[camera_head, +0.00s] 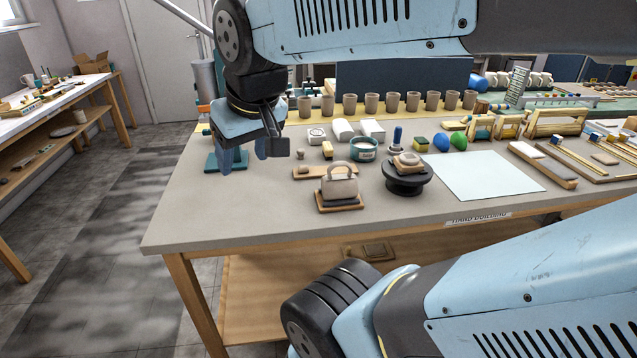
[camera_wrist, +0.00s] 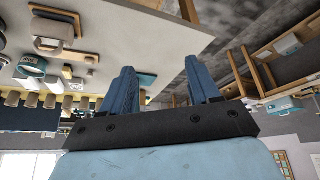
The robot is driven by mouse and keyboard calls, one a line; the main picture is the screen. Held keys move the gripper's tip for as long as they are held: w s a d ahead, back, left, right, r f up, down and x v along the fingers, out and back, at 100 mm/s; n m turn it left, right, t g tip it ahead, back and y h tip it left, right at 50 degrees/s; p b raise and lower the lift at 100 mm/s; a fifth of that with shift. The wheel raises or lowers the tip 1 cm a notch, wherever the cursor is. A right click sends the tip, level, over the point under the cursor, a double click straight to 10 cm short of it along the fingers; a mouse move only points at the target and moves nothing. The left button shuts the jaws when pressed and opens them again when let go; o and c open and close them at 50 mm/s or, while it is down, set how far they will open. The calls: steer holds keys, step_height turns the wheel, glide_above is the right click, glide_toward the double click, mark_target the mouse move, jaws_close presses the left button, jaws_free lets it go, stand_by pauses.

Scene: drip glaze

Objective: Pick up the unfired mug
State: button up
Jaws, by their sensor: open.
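A beige-grey unfired-looking mug (camera_head: 340,184) stands on a small wooden board near the front edge of the table, with its handle loop showing at the top. It also appears at the upper left of the wrist view (camera_wrist: 51,29), which is upside down. My gripper (camera_head: 244,156) hangs over the table's left part, up and to the left of the mug. In the wrist view my gripper (camera_wrist: 163,78) shows two blue fingers spread apart with nothing between them.
A dark turntable (camera_head: 405,184) bearing a clay piece stands right of the mug. A teal tub (camera_head: 363,149) and a small wooden board (camera_head: 312,172) are behind it. A row of brown cups (camera_head: 371,104) lines the back. The table's front left (camera_head: 215,215) is clear.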

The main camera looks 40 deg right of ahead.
steer(key=o, duration=0.7)
steer(key=w+d+f+g+h, duration=0.1)
steer(key=w+d+f+g, duration=0.1)
steer(key=w+d+f+n+g+h, duration=0.1)
steer(key=w+d+f+g, duration=0.1)
steer(key=shift+d+f, duration=0.15)
steer(key=shift+f, duration=0.25)
steer(key=n+g+h, duration=1)
steer(key=g+h, duration=0.1)
steer(key=h, duration=0.2)
glide_toward(323, 186)
steer(key=shift+w+d+f, duration=0.15)
steer(key=shift+d+f, duration=0.1)
steer(key=shift+d, duration=0.1)
steer(key=x, duration=0.8)
steer(key=shift+d, duration=0.2)
steer(key=shift+s+x, duration=0.15)
steer(key=shift+x, duration=1.15)
steer(key=shift+s+x, duration=0.15)
steer(key=shift+x, duration=1.2)
